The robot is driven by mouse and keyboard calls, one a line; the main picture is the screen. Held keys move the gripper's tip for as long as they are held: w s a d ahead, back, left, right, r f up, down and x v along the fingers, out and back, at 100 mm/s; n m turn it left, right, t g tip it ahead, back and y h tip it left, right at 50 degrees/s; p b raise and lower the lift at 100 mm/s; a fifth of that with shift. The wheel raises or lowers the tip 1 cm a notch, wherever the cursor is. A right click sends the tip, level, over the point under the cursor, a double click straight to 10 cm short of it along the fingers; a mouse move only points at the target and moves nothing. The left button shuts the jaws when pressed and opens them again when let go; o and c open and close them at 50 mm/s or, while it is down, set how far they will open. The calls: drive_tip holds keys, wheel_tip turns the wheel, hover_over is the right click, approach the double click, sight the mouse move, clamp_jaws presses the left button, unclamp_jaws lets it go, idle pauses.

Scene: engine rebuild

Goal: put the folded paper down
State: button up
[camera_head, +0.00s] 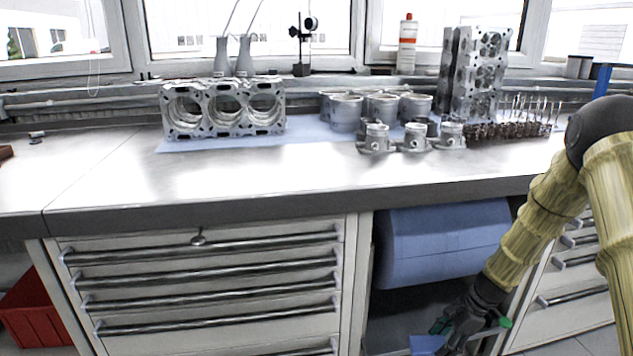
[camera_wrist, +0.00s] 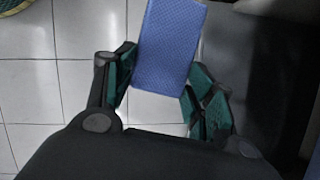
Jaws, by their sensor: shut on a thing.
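The folded paper (camera_wrist: 167,45) is a blue, textured rectangle held between the fingers of my gripper (camera_wrist: 158,88) in the wrist view. The gripper is shut on its near end, and the paper sticks out beyond the fingertips above a tiled floor. In the head view, my gripper (camera_head: 466,328) is low at the bottom right, below the worktop and in front of the open bay. A small part of the blue paper (camera_head: 427,344) shows beside it at the bottom edge.
The worktop (camera_head: 270,180) has a wide clear front strip. An engine block (camera_head: 224,108), pistons (camera_head: 414,137) and a cylinder head (camera_head: 478,75) stand at its back. A large blue roll (camera_head: 445,243) sits in the bay beside the drawers (camera_head: 205,285). A red bin (camera_head: 35,312) is at lower left.

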drive_tip(key=s+a+r+n+g+h, duration=0.2)
drive_tip(key=s+a+r+n, duration=0.2)
drive_tip(key=a+r+n, duration=0.5)
drive_tip(key=s+a+r+n+g+h, duration=0.35)
drive_tip(key=a+r+n, duration=0.35)
drive_tip(key=a+n, duration=0.25)
drive_tip(key=s+r+p, duration=0.3)
drive_tip(key=r+p, duration=0.9)
drive_tip(key=p, duration=1.5)
drive_tip(key=shift+s+d+r+t+y, duration=0.15)
drive_tip(key=shift+d+t+y, duration=0.2)
drive_tip(key=shift+y, duration=0.1)
